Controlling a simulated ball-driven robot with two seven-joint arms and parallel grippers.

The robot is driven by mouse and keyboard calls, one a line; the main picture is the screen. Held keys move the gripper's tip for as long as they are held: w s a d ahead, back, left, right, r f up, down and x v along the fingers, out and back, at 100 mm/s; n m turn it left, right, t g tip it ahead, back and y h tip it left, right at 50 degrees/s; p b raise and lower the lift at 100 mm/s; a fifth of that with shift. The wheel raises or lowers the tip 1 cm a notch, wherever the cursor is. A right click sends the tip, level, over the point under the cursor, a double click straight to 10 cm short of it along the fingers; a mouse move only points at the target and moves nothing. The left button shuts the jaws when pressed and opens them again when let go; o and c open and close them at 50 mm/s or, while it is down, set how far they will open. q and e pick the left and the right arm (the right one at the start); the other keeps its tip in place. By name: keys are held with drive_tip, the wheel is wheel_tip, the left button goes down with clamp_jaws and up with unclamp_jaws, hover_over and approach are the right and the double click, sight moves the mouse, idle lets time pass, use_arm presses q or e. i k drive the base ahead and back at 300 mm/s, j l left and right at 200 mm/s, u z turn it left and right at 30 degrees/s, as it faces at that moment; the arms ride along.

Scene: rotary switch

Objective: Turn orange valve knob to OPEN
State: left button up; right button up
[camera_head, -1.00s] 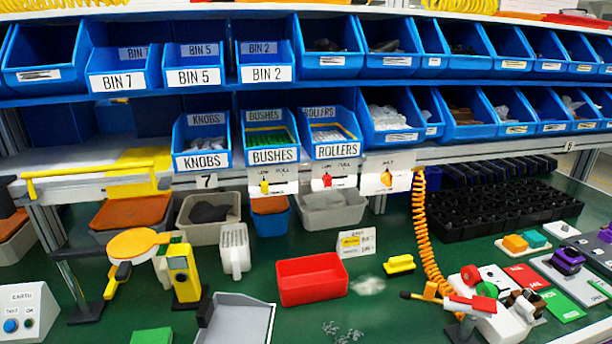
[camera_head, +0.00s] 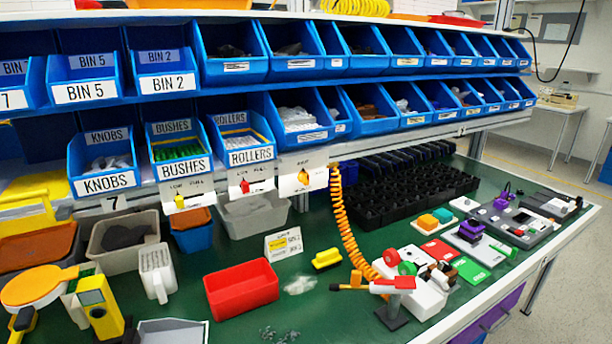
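The orange knob (camera_head: 304,178) sits on a small white panel (camera_head: 290,162) fixed to the front edge of the lower shelf, just left of the top of the orange coiled hose. The small lettering on its panel is too blurred to read, so I cannot tell the knob's setting. Two similar white panels hang to its left, one with a yellow knob (camera_head: 180,201) and one with a red knob (camera_head: 245,186). Neither of my grippers shows in the view.
Blue bins (camera_head: 104,160) fill both shelves above. The orange coiled hose (camera_head: 343,215) hangs down to the bench beside the panel. A red tray (camera_head: 241,290), a grey bin (camera_head: 252,217) and a black rack (camera_head: 405,190) stand on the green bench.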

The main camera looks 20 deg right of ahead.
sight(303, 177)
drive_tip(key=k+l+z, duration=0.2)
drive_tip(key=z, duration=0.3)
drive_tip(key=k+l+z, duration=0.1)
drive_tip(key=l+z, duration=0.35)
drive_tip(key=k+l+z, duration=0.1)
drive_tip(key=l+z, duration=0.2)
drive_tip(key=z, duration=0.2)
